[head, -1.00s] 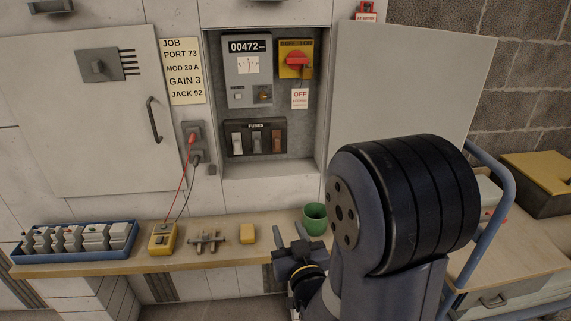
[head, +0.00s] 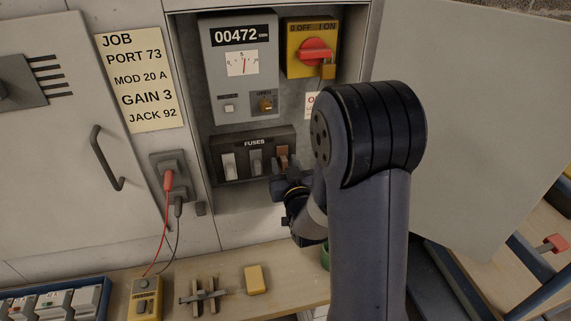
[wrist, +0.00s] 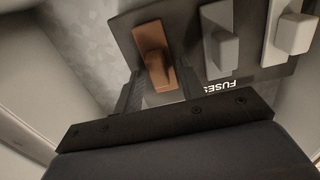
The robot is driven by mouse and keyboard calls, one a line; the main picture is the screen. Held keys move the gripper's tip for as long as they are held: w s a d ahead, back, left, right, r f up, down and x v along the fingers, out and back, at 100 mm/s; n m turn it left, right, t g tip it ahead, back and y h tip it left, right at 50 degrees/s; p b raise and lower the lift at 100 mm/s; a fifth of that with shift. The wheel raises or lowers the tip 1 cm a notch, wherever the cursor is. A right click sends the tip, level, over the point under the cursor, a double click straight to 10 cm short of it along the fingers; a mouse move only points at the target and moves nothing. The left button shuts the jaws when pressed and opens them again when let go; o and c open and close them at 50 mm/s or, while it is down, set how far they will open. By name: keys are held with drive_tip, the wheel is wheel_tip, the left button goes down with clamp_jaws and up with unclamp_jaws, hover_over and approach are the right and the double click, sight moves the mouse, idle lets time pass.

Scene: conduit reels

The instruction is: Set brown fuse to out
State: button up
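The brown fuse (head: 283,152) is the right one of three on the black FUSES panel (head: 220,143); its lower part is hidden behind my gripper in the head view. In the upside-down wrist view the brown fuse (wrist: 152,40) stands out from the panel, left of the grey and white fuses. My gripper (head: 280,176) is at the fuse from below right. In the wrist view its two fingers (wrist: 157,82) are apart, one on each side of the fuse's near end. I cannot tell whether they touch it.
The grey fuse (head: 256,161) stands close to the left of the brown one. Above are the meter (head: 240,90) and a yellow switch box (head: 298,65) with a red knob and padlock. The open cabinet door (head: 460,150) is at the right. A bench (head: 220,300) runs below.

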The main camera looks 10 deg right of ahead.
drive_tip(key=shift+c, duration=0.4)
clamp_jaws()
